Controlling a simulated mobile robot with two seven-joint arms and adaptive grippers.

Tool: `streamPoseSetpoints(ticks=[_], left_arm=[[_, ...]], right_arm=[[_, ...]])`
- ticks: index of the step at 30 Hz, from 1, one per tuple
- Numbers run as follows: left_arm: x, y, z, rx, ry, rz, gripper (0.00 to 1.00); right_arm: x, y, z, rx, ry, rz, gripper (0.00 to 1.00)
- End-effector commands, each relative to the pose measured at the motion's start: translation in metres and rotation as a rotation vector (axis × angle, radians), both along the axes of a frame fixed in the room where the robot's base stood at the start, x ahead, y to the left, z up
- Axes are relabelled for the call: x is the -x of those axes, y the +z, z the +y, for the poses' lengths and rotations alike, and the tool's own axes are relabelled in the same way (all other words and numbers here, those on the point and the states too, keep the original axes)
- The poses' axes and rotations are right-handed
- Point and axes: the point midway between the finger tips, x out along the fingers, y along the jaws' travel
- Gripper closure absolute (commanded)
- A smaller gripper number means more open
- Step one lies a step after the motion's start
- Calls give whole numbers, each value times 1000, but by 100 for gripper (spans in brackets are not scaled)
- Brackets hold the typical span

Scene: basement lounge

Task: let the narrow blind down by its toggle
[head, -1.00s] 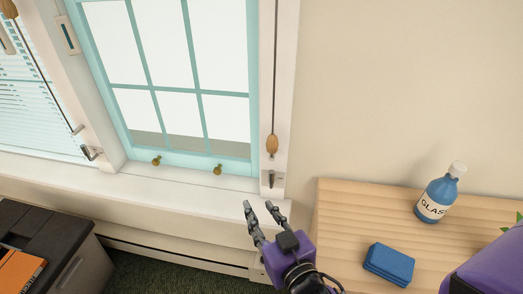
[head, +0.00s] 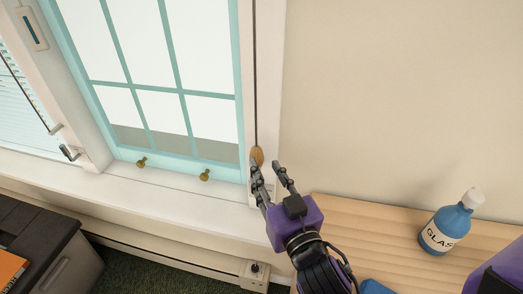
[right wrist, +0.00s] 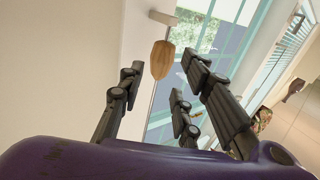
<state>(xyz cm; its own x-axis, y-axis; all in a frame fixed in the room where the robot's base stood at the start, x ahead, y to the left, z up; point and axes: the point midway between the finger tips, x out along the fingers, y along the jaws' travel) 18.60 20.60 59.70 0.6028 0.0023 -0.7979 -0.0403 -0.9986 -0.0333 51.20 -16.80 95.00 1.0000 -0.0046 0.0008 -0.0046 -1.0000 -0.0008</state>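A wooden toggle (head: 257,155) hangs on a dark cord (head: 254,80) at the right frame of the turquoise window (head: 165,90). My right gripper (head: 267,168) is open, with its fingertips just below and right of the toggle in the head view. In the right wrist view the toggle (right wrist: 162,60) shows beyond and between the spread fingers, and nothing is gripped. The hook below the toggle is hidden behind my gripper. No slats hang across the visible window panes; the narrow blind itself is not in the head view.
A wooden tabletop (head: 380,227) with a blue bottle (head: 446,225) stands at right. A second window at left has a lowered blind (head: 22,110) and its own cord. The sill (head: 160,195) is clear except for brass knobs above it. A dark cabinet (head: 50,255) stands lower left.

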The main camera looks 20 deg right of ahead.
Motion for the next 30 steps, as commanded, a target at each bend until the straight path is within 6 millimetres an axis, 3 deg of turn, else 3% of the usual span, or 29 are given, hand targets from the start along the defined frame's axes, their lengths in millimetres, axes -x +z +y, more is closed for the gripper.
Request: streamPoseSetpoints(ticks=[6, 12, 23, 30], left_arm=[[-3, 6, 3, -4, -1, -6, 4], [-4, 9, 2, -2, -1, -10, 4], [-3, 7, 1, -1, 0, -7, 4], [-3, 7, 1, 1, 1, -8, 4]], right_arm=[[-37, 3, 0, 2, 0, -4, 68], [-61, 2, 0, 1, 0, -2, 68], [-67, 0, -1, 1, 0, 0, 68], [-67, 0, -1, 1, -1, 0, 98]])
